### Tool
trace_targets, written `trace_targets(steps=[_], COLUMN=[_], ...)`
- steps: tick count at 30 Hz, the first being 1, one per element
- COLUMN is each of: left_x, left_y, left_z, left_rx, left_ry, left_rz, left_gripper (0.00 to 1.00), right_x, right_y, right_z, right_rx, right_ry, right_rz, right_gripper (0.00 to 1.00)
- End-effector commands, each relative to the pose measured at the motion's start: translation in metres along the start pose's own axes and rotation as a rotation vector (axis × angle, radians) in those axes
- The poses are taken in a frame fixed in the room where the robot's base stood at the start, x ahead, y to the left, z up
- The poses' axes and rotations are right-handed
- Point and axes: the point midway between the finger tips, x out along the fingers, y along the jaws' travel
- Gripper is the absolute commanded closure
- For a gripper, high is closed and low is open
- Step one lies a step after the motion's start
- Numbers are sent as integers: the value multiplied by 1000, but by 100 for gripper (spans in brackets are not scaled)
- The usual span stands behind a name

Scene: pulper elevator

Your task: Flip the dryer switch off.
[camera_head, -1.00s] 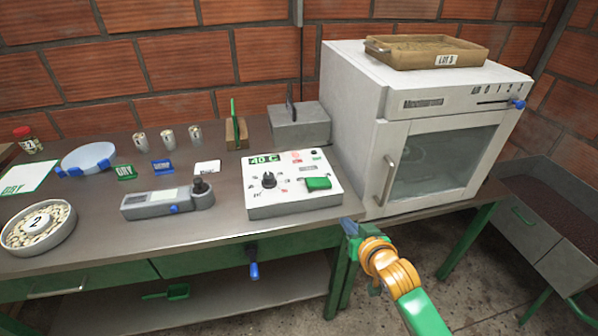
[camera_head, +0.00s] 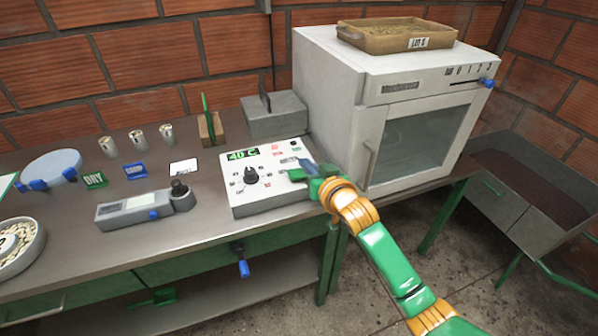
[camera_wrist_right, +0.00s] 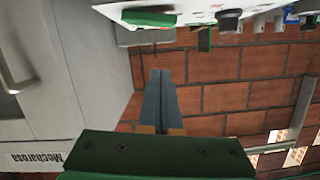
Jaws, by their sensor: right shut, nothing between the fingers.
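The white control box (camera_head: 270,200) stands on the bench with a green "40 C" display (camera_head: 243,155) and a black knob (camera_head: 251,176). Its green switch (camera_head: 297,174) is at the right of the panel, mostly hidden behind my right gripper. In the wrist view the box is upside down at the top, and the green switch (camera_wrist_right: 150,18) shows clear of the fingertips. My right gripper (camera_head: 305,163) is shut and empty, over the right part of the panel. Its grey fingers (camera_wrist_right: 160,75) lie together in the wrist view. My left gripper is not in view.
The white oven (camera_head: 340,120) stands close to the right of the box, with a tray marked LOT (camera_head: 395,38) on top. A grey block (camera_head: 275,118) is behind the box. A grey meter (camera_head: 135,212) lies to the left. Several small cups stand farther back.

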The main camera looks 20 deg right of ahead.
Motion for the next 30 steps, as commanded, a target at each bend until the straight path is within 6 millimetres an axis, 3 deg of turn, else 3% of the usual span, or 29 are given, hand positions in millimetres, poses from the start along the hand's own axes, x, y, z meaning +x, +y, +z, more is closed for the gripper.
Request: trace_targets(steps=[5, 7, 12, 24, 30], left_x=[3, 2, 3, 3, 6], left_y=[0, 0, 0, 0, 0], left_z=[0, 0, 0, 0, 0], left_rx=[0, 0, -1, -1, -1], left_ry=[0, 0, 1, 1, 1], left_rz=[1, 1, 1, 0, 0], left_gripper=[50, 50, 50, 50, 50], right_x=[38, 39, 43, 44, 47], right_y=[-1, 0, 0, 0, 3], right_z=[-1, 16, 34, 40, 49], right_rx=[0, 0, 0, -5, -157], right_ry=[1, -3, -1, 0, 0], right_rz=[0, 0, -1, 0, 39], right_gripper=[100, 100, 100, 100, 100])
